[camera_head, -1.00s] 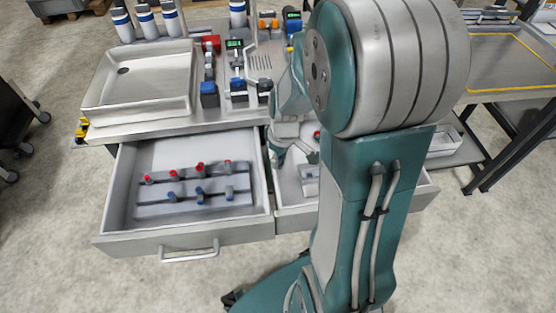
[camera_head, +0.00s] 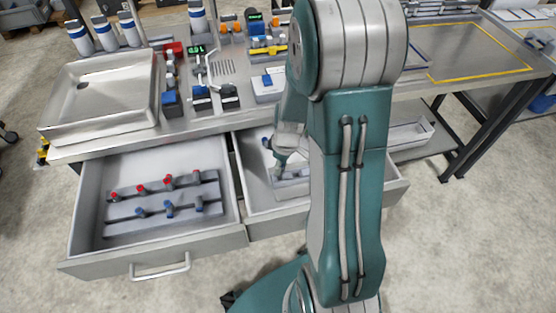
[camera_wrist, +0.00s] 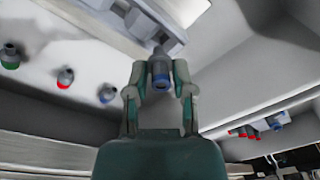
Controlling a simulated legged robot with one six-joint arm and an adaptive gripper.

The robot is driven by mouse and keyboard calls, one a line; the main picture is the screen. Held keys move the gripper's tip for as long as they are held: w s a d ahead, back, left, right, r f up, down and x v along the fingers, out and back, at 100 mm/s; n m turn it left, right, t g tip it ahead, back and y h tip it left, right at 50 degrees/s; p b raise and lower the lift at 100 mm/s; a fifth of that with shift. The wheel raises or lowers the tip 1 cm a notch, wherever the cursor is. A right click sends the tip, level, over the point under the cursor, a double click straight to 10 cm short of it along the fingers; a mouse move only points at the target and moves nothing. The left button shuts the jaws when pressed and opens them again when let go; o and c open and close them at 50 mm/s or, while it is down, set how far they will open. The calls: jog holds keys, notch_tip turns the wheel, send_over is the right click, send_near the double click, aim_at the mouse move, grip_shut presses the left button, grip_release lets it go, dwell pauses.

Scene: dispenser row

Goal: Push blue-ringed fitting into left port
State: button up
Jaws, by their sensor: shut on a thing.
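My gripper (camera_wrist: 160,76) is shut on a blue-ringed fitting (camera_wrist: 160,67), a grey piece with a blue band, held between the two fingertips in the wrist view. A grey block with recesses (camera_wrist: 128,20) lies just beyond the fitting there; I cannot tell which recess is the left port, or whether the fitting touches it. In the head view my gripper (camera_head: 281,158) is low in the right drawer (camera_head: 252,185), beside the pale block (camera_head: 292,178). The held fitting is too small to make out there, and my arm hides part of the drawer.
Loose fittings with green (camera_wrist: 10,57), red (camera_wrist: 65,77) and blue (camera_wrist: 106,93) rings stand in the same drawer. The left drawer (camera_head: 90,200) holds racks of red and blue fittings. A metal tray (camera_head: 100,92) and bottles (camera_head: 105,33) stand on the bench.

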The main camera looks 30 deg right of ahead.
jog(key=shift+d+f, duration=0.25)
jog(key=shift+f, duration=0.2)
jog(key=shift+a, duration=0.7)
jog(key=shift+s+d, duration=0.1)
jog(key=shift+d, duration=0.65)
jog(key=shift+a, duration=0.3)
jog(key=shift+f, duration=0.1)
